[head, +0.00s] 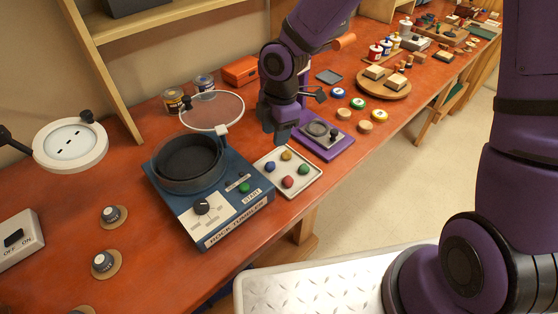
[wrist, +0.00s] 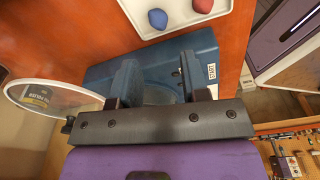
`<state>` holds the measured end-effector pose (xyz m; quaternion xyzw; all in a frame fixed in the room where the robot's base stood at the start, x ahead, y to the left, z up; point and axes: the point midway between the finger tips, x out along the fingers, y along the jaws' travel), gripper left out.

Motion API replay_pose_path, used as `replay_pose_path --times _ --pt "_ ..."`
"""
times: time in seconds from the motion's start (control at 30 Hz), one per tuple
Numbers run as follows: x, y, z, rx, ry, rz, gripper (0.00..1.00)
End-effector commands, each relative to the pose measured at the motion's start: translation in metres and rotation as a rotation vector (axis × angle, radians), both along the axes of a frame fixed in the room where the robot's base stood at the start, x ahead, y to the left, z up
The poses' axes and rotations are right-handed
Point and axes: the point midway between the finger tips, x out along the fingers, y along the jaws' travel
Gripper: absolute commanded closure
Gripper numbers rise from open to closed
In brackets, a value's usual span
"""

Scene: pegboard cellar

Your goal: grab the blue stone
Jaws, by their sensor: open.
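The blue stone (head: 269,166) lies at the left of a pale tray (head: 311,182). A yellow-brown stone (head: 286,155), a green stone (head: 302,169) and a red stone (head: 288,182) share the tray. My gripper (head: 275,132) is above and behind the tray, apart from the blue stone. In the wrist view, the gripper (wrist: 158,64) is open and empty, with its two fingers spread in front of the blue tumbler. The blue stone (wrist: 157,18) shows beyond the fingertips at the top, beside the red stone (wrist: 203,5).
The rock tumbler (head: 205,205) stands left of the tray. A purple device (head: 323,139) stands right of the tray. The table's front edge is close to the tray.

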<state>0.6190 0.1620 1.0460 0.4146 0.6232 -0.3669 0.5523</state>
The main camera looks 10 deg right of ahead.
Motion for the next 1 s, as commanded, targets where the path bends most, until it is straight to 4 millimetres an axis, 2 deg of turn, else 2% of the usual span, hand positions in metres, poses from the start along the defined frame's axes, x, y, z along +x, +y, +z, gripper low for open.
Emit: replay_pose_path --times 0.3,0.57,0.9,1.0 --pt "-0.002 0.006 -0.041 0.000 0.003 0.004 0.58" --pt "-0.002 0.007 -0.058 0.000 0.001 0.001 0.58" --pt "-0.003 0.013 -0.098 -0.001 0.003 0.002 0.58" --pt "-0.003 0.014 -0.104 -0.001 0.002 0.001 0.58"
